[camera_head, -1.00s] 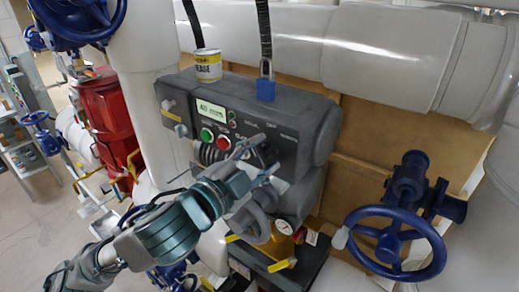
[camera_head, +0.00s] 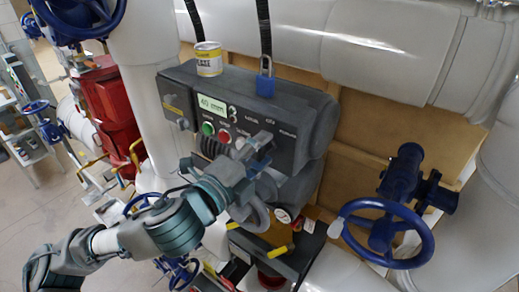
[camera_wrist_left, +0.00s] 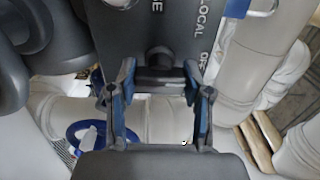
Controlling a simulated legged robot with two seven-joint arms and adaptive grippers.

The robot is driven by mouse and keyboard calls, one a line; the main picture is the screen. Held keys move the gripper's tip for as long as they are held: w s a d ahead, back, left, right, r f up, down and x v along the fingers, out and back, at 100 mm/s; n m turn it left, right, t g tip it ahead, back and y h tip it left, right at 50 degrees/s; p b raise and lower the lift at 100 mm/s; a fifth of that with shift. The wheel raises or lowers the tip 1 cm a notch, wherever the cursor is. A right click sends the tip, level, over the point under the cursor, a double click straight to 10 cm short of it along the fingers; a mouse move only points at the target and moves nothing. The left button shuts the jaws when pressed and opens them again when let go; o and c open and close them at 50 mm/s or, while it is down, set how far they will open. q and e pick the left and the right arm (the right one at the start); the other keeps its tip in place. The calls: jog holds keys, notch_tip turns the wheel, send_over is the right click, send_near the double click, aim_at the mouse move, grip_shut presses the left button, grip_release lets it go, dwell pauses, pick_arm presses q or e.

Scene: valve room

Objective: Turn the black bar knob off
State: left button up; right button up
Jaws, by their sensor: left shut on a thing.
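The black bar knob (camera_wrist_left: 160,77) shows in the wrist view on the dark face of the control box, near the printed words LOCAL and OFF. My left gripper (camera_wrist_left: 158,88) has its two blue-padded fingers on either side of the bar and is shut on it. In the head view my left gripper (camera_head: 258,150) is at the lower front of the grey control box (camera_head: 310,115), and its fingers hide the knob. My right gripper is in neither view.
A small display (camera_head: 211,104), a green button (camera_head: 208,128) and a red button (camera_head: 225,136) are left of my gripper. A can (camera_head: 208,60) and a blue padlock (camera_head: 265,85) are on top of the box. A blue handwheel valve (camera_head: 382,235) stands at right.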

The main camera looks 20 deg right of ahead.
pick_arm(q)
jog(key=shift+f, duration=0.15)
jog(key=o, duration=1.1)
jog(key=shift+o, duration=0.3)
jog(key=shift+w+d, duration=0.15)
jog(key=shift+s+a, duration=0.2)
jog(key=shift+s, duration=0.1)
jog(key=v, duration=1.1)
jog(key=shift+a, duration=0.25)
jog(key=shift+d, duration=0.25)
